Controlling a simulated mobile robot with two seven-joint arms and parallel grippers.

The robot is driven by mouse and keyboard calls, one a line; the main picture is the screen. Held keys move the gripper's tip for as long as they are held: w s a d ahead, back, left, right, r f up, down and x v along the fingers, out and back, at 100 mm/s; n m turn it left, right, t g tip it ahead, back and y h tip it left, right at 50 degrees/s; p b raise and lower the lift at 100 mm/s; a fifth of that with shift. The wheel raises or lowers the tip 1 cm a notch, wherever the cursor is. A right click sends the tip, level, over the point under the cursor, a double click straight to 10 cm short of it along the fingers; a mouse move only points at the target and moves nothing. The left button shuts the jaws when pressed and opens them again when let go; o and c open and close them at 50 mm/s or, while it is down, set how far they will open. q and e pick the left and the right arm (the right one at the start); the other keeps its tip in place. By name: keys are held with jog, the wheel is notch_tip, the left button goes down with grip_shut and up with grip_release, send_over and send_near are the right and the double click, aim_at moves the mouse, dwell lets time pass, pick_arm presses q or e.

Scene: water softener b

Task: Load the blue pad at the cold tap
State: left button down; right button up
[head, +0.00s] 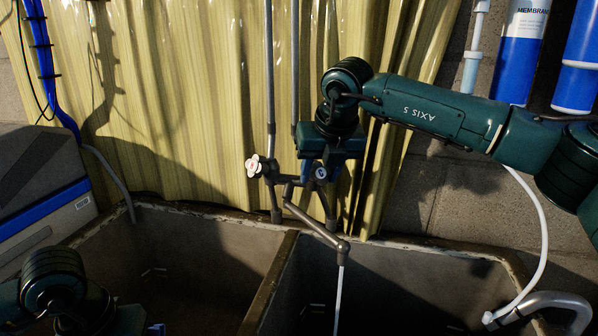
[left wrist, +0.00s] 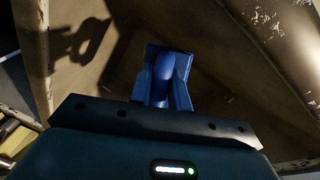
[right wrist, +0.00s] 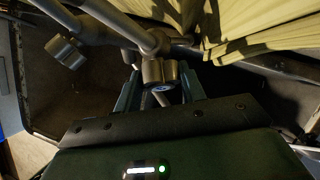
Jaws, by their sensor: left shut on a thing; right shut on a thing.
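The cold tap (head: 321,173), with a blue-white cap, is on the grey faucet behind the sink. My right gripper (head: 320,176) is at this tap. In the right wrist view, the fingers of the right gripper (right wrist: 160,88) are shut on the tap's round knob (right wrist: 158,71), one on each side. My left gripper (left wrist: 165,88) points down into the sink and is shut on a rounded blue piece (left wrist: 164,67), apparently the blue pad. In the head view the left arm is at the lower left corner; its fingertips are mostly cut off.
A second tap with a pale handle (head: 254,166) is to the left. The spout (head: 318,231) reaches over the right basin, with a thin white line below it. A divider (head: 268,290) separates the two basins. A yellow curtain (head: 190,100) hangs behind. A white hose (head: 541,230) is at right.

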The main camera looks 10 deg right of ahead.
jog(key=o, duration=1)
jog(key=v, duration=1.2)
